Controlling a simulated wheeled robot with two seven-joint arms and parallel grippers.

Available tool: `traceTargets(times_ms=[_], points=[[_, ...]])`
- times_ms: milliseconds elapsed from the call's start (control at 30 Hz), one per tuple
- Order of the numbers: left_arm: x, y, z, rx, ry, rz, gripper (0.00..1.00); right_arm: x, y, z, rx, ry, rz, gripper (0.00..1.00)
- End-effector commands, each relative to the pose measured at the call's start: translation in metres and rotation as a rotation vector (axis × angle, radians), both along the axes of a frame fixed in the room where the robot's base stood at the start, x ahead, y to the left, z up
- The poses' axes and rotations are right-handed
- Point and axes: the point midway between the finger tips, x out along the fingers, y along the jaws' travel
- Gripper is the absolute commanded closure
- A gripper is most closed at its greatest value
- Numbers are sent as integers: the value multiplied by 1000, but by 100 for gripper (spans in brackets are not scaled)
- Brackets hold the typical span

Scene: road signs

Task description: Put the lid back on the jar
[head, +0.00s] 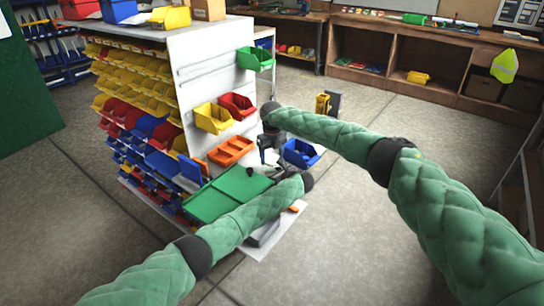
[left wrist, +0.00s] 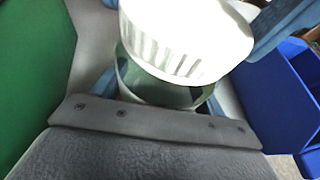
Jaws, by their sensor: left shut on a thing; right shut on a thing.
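A white lid (left wrist: 185,45) with a ribbed side shows large at the top of the left wrist view, over a clear greenish jar (left wrist: 160,92). The lid looks tilted in this view, and it overlaps the jar's mouth, so I cannot tell whether it is seated. My right gripper (head: 269,157) is at the end of my right arm, shut on the lid, above the work surface.
A green board (head: 228,194) lies left of the grippers. A blue bin (head: 300,153) sits close on the right, and an orange tray (head: 231,151) behind. A bin rack (head: 210,60) with red, yellow and green bins rises behind. Open floor lies right.

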Motion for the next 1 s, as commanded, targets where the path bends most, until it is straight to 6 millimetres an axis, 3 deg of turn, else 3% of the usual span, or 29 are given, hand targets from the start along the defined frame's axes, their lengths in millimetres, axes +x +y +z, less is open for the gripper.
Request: traceTargets(times_ms=[600, 700, 833, 867, 933, 1000], points=[[-1, -1, -1, -1, 1, 0, 91, 1, 0, 0, 4, -6, -876, 62], [-1, -1, -1, -1, 1, 0, 91, 1, 0, 0, 4, -6, -976, 62], [-1, -1, -1, -1, 1, 0, 91, 1, 0, 0, 4, -6, -968, 62], [-1, -1, -1, -1, 1, 0, 91, 1, 0, 0, 4, -6, -968, 31], [-1, -1, -1, -1, 1, 0, 91, 1, 0, 0, 4, -7, -967, 18], [-1, -1, -1, -1, 1, 0, 91, 1, 0, 0, 3, -6, -966, 13]])
